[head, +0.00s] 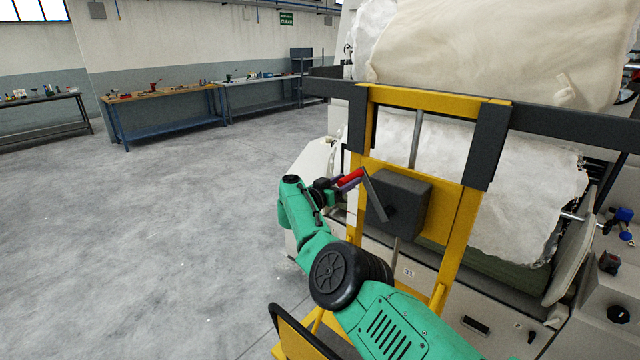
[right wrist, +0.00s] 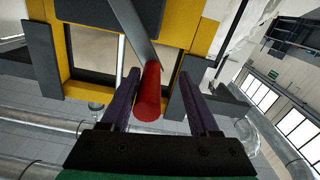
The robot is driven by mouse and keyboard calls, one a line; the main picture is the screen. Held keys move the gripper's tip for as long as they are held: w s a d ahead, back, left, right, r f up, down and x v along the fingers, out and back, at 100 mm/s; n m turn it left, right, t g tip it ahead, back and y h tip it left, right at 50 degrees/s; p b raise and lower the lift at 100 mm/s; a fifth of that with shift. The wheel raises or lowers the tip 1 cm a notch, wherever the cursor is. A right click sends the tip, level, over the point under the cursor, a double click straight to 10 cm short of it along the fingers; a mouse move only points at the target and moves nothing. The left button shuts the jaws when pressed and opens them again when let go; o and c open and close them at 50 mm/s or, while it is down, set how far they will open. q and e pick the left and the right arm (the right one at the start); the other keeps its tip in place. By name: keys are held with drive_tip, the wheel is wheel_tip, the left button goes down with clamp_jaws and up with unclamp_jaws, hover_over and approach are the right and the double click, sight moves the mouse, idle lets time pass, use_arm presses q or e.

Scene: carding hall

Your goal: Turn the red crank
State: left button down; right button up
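The red crank handle (head: 351,178) sticks out from the end of a flat grey crank arm (head: 375,197), which is joined to a dark grey box (head: 412,192) on a yellow frame. My right gripper (head: 347,183) is at the handle. In the right wrist view the red handle (right wrist: 148,95) lies between the two dark purple fingers (right wrist: 158,75), nearer the left one. The fingers stand apart, with a clear gap on the right side of the handle. My left gripper is not in view.
The yellow frame (head: 448,240) with dark uprights stands close before a large machine (head: 588,310) carrying cream fibre rolls (head: 490,45). Workbenches (head: 165,93) line the far wall. The grey floor (head: 130,240) at left is clear.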

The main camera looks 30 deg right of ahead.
drive_tip(key=p+v, duration=0.5)
drive_tip(key=v, duration=0.7)
drive_tip(key=shift+a, duration=0.1)
